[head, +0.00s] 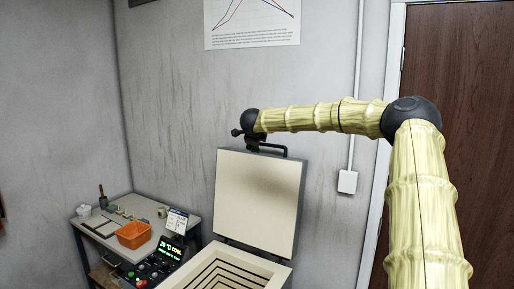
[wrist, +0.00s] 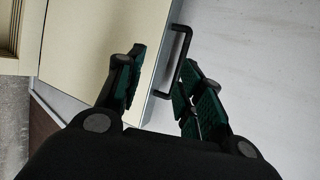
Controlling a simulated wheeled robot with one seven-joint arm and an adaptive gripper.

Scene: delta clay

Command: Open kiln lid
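The kiln lid (head: 258,195) stands raised, nearly upright, behind the open kiln (head: 240,270), whose stepped inner walls show in the head view. A black bar handle (head: 268,148) sits at the lid's top edge. My gripper (head: 245,135) is up at that edge, at the handle's left end; it is small there. In the wrist view my gripper (wrist: 164,62) is open, its dark green finger pads apart. The pale lid (wrist: 100,45) lies behind and between the fingers. The handle (wrist: 187,40) shows beside the right finger, which partly hides it; I cannot tell whether they touch.
A small table (head: 100,238) left of the kiln holds an orange bin (head: 133,234) and small tools. The kiln's control panel (head: 158,262) has a lit display. A grey wall (head: 170,100) stands close behind the lid. A brown door (head: 460,110) is at the right.

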